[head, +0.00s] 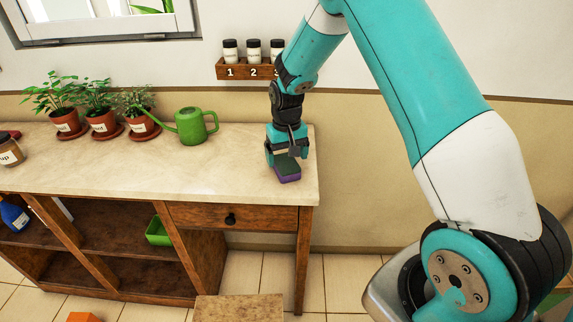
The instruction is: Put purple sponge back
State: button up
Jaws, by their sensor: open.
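The purple sponge (288,177) lies on the right end of the beige countertop (230,178), near its front edge. Its top looks dark green and its lower part purple. My gripper (284,160) points down right over the sponge, with its fingers close around or just above it. The jaws are open. The fingers hide part of the sponge, and I cannot tell whether they touch it.
A green watering can (191,126) and several potted plants (103,122) stand at the back of the counter. A rack (231,72) with jars hangs on the wall. A green container (158,231) sits on the shelf below. A brown surface (238,308) is in front.

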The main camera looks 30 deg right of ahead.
aim_at(286, 164)
notch_tip(286, 164, up, 9)
jog(key=b, duration=0.1)
jog(key=s+a+r+n+y, duration=0.1)
jog(key=s+a+r+n, duration=0.2)
jog(key=s+a+r, duration=0.45)
jog(key=s+a+r+n+y, duration=0.1)
jog(key=s+a+n, duration=0.2)
jog(key=s, duration=0.8)
jog(key=s+a+r+n+y, duration=0.2)
jog(key=s+a+n, duration=0.1)
jog(key=s+a, duration=0.5)
jog(key=s, duration=0.3)
jog(key=shift+s+a+r+n, duration=0.2)
jog(key=shift+s+n, duration=0.1)
jog(key=shift+s, duration=0.1)
